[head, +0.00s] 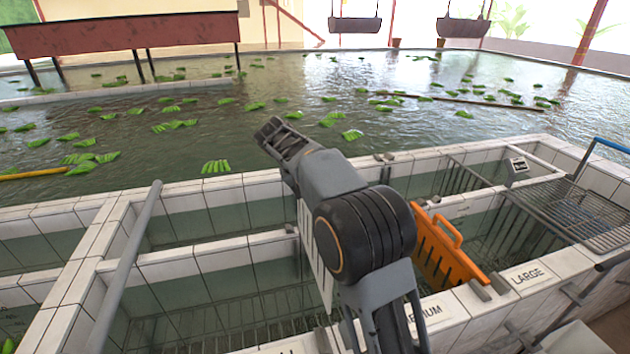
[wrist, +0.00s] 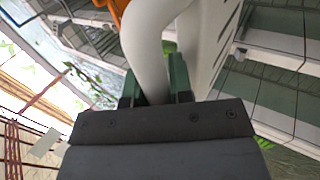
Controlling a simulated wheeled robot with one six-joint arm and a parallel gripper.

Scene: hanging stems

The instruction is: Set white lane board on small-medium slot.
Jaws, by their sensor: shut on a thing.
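The white lane board (head: 312,252) shows in the head view as a narrow, slatted strip behind my arm, upright over the tank between the small and medium lanes. In the wrist view its thick curved handle (wrist: 150,45) and slatted face (wrist: 222,35) are close up. My gripper (wrist: 155,88) is shut on the handle, a finger on each side. The small-medium slot has dark brackets on the near wall (head: 323,341), partly hidden. I cannot tell whether the board touches the slot.
An orange board (head: 445,248) stands between the medium and large lanes, right of my arm. Label plates read LARGE (head: 527,275) and, partly covered, MEDIUM (head: 432,313). A wire rack (head: 575,212) is at right. A grey pipe (head: 128,262) crosses the left tanks. Green bunches float beyond.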

